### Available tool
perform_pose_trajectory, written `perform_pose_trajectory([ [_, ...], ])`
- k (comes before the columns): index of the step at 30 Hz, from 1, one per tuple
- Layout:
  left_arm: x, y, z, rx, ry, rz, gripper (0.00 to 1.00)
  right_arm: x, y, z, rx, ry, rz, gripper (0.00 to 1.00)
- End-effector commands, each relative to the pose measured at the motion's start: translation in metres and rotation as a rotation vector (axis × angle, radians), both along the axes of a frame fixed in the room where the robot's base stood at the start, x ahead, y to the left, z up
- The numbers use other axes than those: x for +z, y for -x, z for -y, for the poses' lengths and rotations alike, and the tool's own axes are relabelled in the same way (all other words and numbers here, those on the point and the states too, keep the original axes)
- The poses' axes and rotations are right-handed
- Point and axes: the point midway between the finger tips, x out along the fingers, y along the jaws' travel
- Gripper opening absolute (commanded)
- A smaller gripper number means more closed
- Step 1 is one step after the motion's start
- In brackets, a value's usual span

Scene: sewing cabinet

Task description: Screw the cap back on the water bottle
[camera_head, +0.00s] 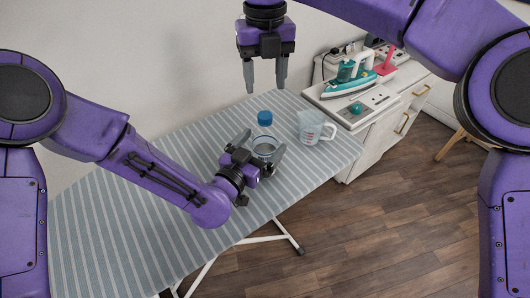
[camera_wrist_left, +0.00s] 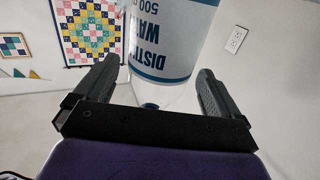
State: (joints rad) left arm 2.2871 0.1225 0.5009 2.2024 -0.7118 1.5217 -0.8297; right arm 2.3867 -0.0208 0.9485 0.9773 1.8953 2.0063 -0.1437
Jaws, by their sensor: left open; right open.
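The clear water bottle (camera_head: 264,146) stands on the striped ironing board (camera_head: 120,225). The blue cap (camera_head: 265,118) sits at its top; I cannot tell how tightly it is seated. My left gripper (camera_head: 261,148) is open, with a finger on each side of the bottle and partly hiding it. In the left wrist view, the bottle's label (camera_wrist_left: 168,45) shows upside down between the spread fingers, and a small blue patch (camera_wrist_left: 150,106) shows below it. My right gripper (camera_head: 265,84) is open and empty, pointing down above the cap, clear of it.
A clear measuring cup (camera_head: 312,128) stands right of the bottle. A teal iron (camera_head: 350,80) rests on the white cabinet (camera_head: 372,140) at the right, near a red item (camera_head: 385,69). The board's left part is clear. The wall is behind.

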Motion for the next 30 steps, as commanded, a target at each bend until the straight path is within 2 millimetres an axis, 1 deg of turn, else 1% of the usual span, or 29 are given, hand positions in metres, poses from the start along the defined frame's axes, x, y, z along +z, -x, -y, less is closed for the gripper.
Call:
perform_pose_trajectory([
  [1,0.0,-0.008,0.005,0.001,0.0,0.0,0.97,0.0,0.0,0.0,0.0,0.0,0.0,0.55],
  [3,0.0,-0.017,0.01,0.0,0.0,0.0,0.97,0.0,0.0,0.0,0.0,0.0,0.0,0.55],
  [7,0.0,-0.028,0.017,0.001,0.001,-0.001,0.97,0.0,0.0,0.0,0.0,0.0,0.0,0.55],
  [12,0.0,-0.033,0.02,0.0,0.0,-0.002,0.97,0.0,0.0,0.0,0.0,0.0,0.0,0.55],
  [18,0.0,-0.033,0.02,0.0,0.0,-0.001,0.97,0.0,0.0,0.0,0.0,0.0,0.0,0.55],
  [20,0.0,-0.033,0.02,0.0,0.0,-0.001,0.78,0.0,0.0,0.0,0.0,0.0,0.0,0.55],
  [21,0.0,-0.033,0.02,0.0,-0.001,-0.001,0.65,0.0,0.0,0.0,0.0,0.0,0.0,0.55],
  [23,0.0,-0.033,0.02,0.0,-0.001,-0.001,0.45,0.0,0.0,0.0,0.0,0.0,0.0,0.55],
  [24,0.0,-0.033,0.02,0.0,-0.001,-0.001,0.32,0.0,0.0,0.0,0.0,0.0,0.0,0.55],
  [26,0.0,-0.033,0.02,0.0,-0.001,-0.001,0.13,0.0,0.0,0.0,0.0,0.0,0.0,0.55],
  [27,0.0,-0.033,0.02,0.0,-0.001,-0.001,0.0,0.0,0.0,0.0,0.005,0.0,0.0,0.55],
  [29,0.0,-0.033,0.02,0.0,-0.001,-0.001,0.0,0.001,0.0,0.0,0.047,0.0,0.001,0.55],
  [30,0.0,-0.033,0.02,0.0,-0.001,-0.001,0.0,0.001,0.001,0.0,0.1,0.0,0.002,0.55],
])
